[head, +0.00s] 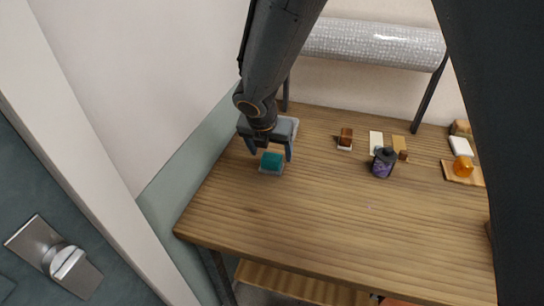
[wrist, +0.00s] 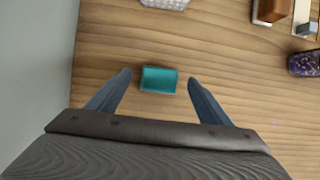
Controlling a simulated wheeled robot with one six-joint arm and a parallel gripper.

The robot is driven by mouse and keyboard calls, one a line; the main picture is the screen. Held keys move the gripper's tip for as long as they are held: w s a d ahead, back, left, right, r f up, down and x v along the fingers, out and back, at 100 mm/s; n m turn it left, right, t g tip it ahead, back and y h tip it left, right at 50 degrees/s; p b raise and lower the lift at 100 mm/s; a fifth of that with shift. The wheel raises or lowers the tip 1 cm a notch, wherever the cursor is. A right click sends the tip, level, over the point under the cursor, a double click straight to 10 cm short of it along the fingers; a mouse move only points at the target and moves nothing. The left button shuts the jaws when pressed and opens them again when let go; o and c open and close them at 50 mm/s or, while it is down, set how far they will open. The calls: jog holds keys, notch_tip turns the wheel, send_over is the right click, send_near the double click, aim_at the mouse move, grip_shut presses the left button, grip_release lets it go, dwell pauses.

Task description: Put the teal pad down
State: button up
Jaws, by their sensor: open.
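The teal pad (wrist: 159,79) lies on the wooden table (head: 330,210) near its left side. It also shows in the head view (head: 272,161), with a thin pale edge along its lower front. My gripper (head: 271,154) is open above and around the pad. In the wrist view the two fingers of my gripper (wrist: 159,86) stand to the left and right of the pad, with a gap on each side. Nothing is held between the fingers. Part of the tabletop behind the pad is hidden by my gripper in the head view.
A pale grey item (head: 288,127) lies behind my gripper. To the right are a brown block (head: 345,138), a dark purple jar (head: 383,163), a white card (head: 376,142) and an orange object (head: 463,167). A grey roll (head: 375,45) spans the back. The front of the table is clear.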

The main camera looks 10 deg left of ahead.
jog(key=v, duration=0.8)
jog(key=s+d+m+g, duration=0.2)
jog(key=d+m, duration=1.5)
jog(key=d, duration=0.2)
jog(key=s+d+f+m, duration=0.1)
jog(key=s+d+m, duration=0.4)
jog(key=d+m, duration=0.2)
jog(key=s+d+f+m+g, duration=0.1)
jog(key=s+d+m, duration=0.4)
jog(key=m, duration=0.6)
jog(key=shift+d+b, duration=0.3)
jog(key=shift+d, duration=0.6)
jog(key=shift+w, duration=0.1)
